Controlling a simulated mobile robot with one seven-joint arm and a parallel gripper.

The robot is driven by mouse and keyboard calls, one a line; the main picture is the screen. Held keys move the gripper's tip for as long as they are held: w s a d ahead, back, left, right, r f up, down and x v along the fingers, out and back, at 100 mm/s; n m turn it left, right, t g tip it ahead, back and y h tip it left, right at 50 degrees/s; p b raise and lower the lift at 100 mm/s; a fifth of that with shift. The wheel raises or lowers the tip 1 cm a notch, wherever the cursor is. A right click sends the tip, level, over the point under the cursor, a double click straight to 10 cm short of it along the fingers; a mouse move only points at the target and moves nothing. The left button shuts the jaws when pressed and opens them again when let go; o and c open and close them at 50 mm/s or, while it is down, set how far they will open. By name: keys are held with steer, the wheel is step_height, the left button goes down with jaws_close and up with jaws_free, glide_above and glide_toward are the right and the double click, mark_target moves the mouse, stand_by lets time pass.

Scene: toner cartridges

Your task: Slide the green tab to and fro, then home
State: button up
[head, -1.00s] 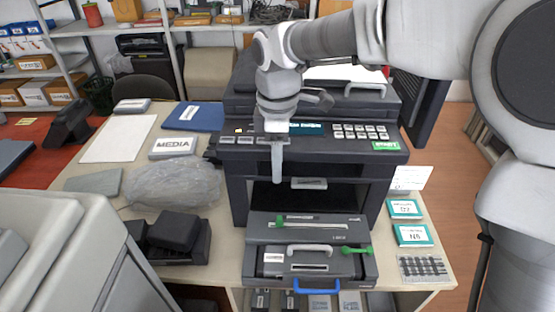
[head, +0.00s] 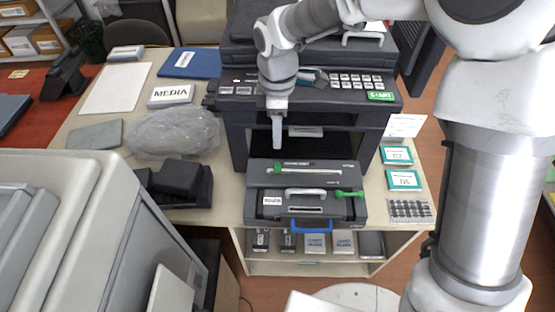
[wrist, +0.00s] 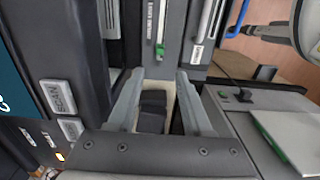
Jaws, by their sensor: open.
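The small green tab (head: 278,167) sits near the left end of a pale slot on the dark toner unit (head: 340,175), which rests on the pulled-out front of the printer. In the wrist view the green tab (wrist: 160,49) shows at the near end of its slot, ahead of the fingertips. My gripper (head: 277,147) points down in front of the printer opening, a little above the tab in the picture. In the wrist view my gripper (wrist: 159,76) is open, with nothing held between its fingers; a dark object on the table shows behind the gap.
A green knob (head: 348,193), a pale handle (head: 305,191) and a blue handle (head: 312,228) are on the front of the unit. The printer body (head: 240,125) rises behind. A plastic-wrapped bundle (head: 172,132) and a black device (head: 180,182) lie to the left; teal boxes (head: 403,180) stand right.

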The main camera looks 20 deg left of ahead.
mark_target(277, 164)
step_height(277, 164, down, 12)
steer(key=shift+f, duration=0.1)
stand_by(0.4)
jaws_close()
stand_by(1.2)
